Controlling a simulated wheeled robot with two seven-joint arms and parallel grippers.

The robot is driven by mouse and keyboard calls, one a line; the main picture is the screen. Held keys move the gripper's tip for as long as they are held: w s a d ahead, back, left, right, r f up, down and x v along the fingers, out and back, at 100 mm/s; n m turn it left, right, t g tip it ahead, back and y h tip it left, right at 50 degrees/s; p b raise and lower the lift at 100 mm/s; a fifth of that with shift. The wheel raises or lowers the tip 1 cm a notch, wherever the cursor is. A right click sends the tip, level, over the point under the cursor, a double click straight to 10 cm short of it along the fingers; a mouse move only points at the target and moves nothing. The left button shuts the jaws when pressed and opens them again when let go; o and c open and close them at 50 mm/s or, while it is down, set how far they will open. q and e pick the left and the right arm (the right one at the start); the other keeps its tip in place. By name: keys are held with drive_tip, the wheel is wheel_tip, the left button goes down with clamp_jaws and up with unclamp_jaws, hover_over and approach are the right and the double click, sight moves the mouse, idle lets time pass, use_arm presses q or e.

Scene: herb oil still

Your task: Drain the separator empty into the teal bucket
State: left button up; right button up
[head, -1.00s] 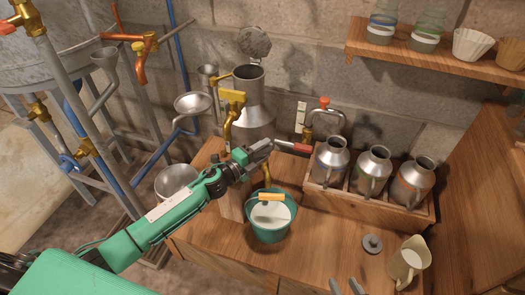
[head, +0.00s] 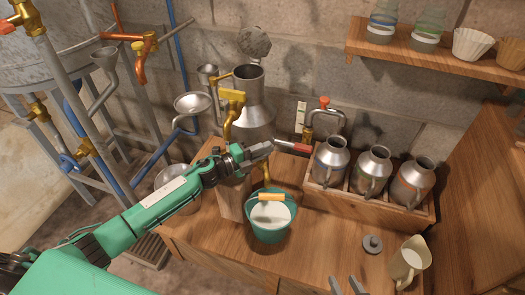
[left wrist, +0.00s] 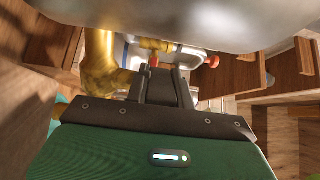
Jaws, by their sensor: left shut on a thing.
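The separator (head: 252,105) is a tall steel can with its lid raised and brass fittings on its front. A brass spout (head: 266,173) points down over the teal bucket (head: 262,233). The bucket has an orange handle grip and a whitish surface inside; I cannot make out a stream. My left gripper (head: 268,147) is shut on a red-handled lever (head: 293,146) beside the separator, its red end sticking out to the right. In the left wrist view the fingers (left wrist: 165,88) are close together below a red-tipped part. My right gripper (head: 346,287) shows only its parted fingertips at the bottom edge.
Several steel cans (head: 331,160) stand in a wooden crate (head: 368,207) to the right. A small grey lid (head: 372,243) and a cream jug (head: 409,262) are on the table. A wooden block (head: 231,203) stands left of the bucket. The table front is mostly clear.

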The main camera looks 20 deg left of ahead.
use_arm(q)
drive_tip(key=shift+m+g+h, duration=0.3)
drive_tip(key=shift+m+h, duration=0.1)
drive_tip(key=shift+g+h, duration=0.3)
drive_tip(key=shift+g, duration=0.1)
use_arm(e)
drive_tip(key=shift+s+a+f+t, duration=0.1)
drive_tip(key=shift+a+f+t, duration=0.05)
drive_tip(key=shift+a+t, duration=0.3)
use_arm(q)
drive_tip(key=shift+m, duration=0.3)
drive_tip(key=o, duration=1)
drive_tip(key=shift+a, duration=0.1)
